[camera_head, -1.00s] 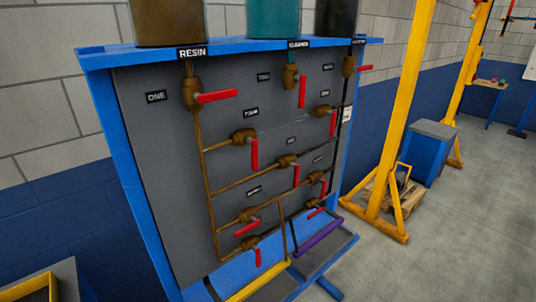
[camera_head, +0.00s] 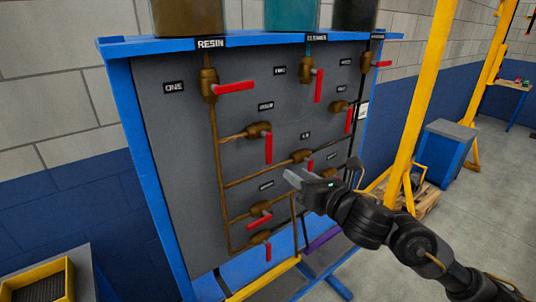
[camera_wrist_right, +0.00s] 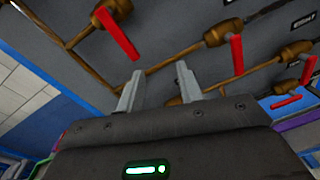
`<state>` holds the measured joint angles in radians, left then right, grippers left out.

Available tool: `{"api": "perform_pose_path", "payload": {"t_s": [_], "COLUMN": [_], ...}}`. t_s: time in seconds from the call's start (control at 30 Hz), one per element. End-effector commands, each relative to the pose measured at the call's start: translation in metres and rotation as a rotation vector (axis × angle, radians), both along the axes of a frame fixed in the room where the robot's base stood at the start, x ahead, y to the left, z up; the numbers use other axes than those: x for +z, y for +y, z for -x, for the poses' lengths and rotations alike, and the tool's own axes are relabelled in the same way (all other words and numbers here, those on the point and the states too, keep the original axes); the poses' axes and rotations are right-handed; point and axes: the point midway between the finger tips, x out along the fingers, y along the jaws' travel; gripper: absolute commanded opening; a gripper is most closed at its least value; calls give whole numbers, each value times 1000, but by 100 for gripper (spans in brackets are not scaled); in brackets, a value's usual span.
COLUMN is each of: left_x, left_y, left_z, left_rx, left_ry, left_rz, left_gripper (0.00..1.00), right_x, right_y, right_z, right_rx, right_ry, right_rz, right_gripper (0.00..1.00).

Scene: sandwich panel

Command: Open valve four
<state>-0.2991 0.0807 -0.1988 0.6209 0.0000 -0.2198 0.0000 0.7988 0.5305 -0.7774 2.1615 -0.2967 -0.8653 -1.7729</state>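Valve four is a brass valve (camera_head: 258,131) under the label "FOUR" (camera_head: 266,106) on the grey panel. Its red handle (camera_head: 268,149) hangs straight down, across its branch pipe. My right gripper (camera_head: 290,177) is in front of the panel, below and to the right of this handle, apart from it. In the wrist view the right gripper (camera_wrist_right: 158,80) has its two fingers spread with nothing between them. What looks like valve four's red handle (camera_wrist_right: 118,35) is ahead at the upper left there. My left gripper is not in view.
Valve one's red handle (camera_head: 236,86) points sideways above. Another red handle (camera_wrist_right: 237,55) hangs right of the fingers in the wrist view. Lower valves (camera_head: 260,215) and brown pipes (camera_head: 215,150) crowd the panel. My right forearm hides the panel's lower right.

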Motion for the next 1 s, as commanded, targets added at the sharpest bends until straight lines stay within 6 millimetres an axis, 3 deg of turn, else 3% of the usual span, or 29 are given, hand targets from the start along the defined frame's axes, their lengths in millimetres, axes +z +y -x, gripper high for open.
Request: {"api": "perform_pose_path", "payload": {"t_s": [0.03, 0.1, 0.2, 0.37, 0.53, 1.0], "left_x": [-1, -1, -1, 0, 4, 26], "left_y": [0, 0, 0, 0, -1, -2], "left_z": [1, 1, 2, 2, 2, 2], "left_rx": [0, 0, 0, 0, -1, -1], "left_ry": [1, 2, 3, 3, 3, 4], "left_rz": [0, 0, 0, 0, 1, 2], "left_gripper": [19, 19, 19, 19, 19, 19], "right_x": [18, 32, 42, 44, 45, 46], "right_y": [4, 8, 11, 13, 23, 68], "right_z": [14, 28, 38, 39, 25, -39], "right_rx": [26, 49, 63, 68, 68, 66], "right_ry": [-78, -152, -207, -218, -214, -214], "right_rz": [66, 137, 189, 200, 194, 194], "right_gripper": [36, 36, 36, 36, 36, 36]}}
